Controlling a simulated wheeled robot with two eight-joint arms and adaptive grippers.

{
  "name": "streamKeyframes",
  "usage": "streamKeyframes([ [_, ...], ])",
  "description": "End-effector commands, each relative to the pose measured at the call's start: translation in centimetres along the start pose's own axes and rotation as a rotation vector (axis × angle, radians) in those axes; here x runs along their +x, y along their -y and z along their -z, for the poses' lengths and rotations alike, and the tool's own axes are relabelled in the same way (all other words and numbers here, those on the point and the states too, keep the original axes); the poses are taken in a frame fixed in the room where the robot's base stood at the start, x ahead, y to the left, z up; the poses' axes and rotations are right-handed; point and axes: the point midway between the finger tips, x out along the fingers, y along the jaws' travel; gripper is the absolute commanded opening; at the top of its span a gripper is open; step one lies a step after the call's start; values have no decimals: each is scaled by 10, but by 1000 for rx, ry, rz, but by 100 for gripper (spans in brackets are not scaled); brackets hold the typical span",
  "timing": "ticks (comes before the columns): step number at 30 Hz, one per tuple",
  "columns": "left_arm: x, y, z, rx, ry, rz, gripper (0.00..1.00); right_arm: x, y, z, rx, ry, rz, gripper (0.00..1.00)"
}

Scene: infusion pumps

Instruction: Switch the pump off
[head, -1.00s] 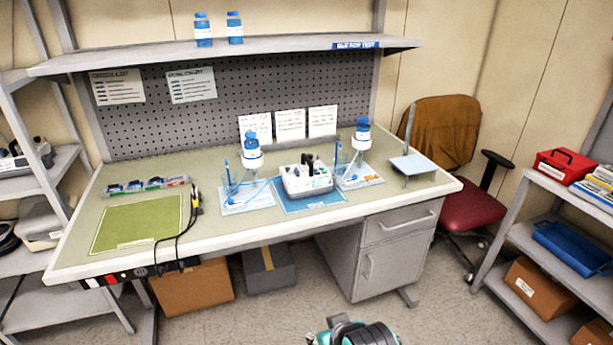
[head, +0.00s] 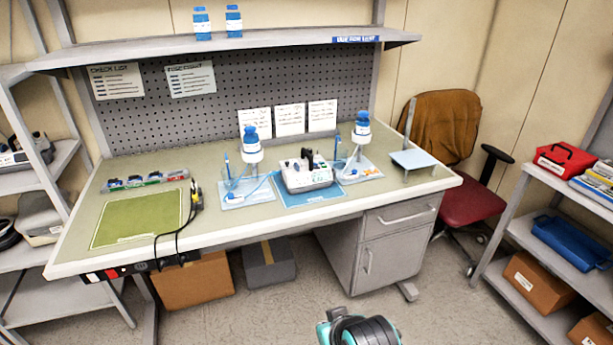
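The pump (head: 307,176) is a small white and grey box with dark parts on top. It sits on a blue mat (head: 300,198) near the front middle of the workbench. Its switch and display are too small to make out. A blue-capped bottle on a stand (head: 251,146) is to its left, and a similar one (head: 361,130) is to its right. A teal and black part of my own arm shows at the bottom edge, well short of the bench. Neither of my grippers' fingers is in view.
A green mat (head: 138,218) and a black cable (head: 179,240) lie on the bench's left side. A light blue plate stand (head: 413,159) is at the right end. A red chair (head: 468,212) and a shelf with a red box (head: 566,163) stand at the right.

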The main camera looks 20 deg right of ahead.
Motion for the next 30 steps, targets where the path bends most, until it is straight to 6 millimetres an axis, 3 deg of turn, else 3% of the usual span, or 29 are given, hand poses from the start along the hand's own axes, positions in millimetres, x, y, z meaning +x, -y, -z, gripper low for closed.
streamKeyframes([
  [23,0,0,0,0,0,0,40,0,0,0,0,0,0,0],
  [27,0,0,0,0,0,0,3,0,0,0,0,0,0,0],
  [30,0,0,0,0,0,0,0,0,0,0,0,0,0,0],
])
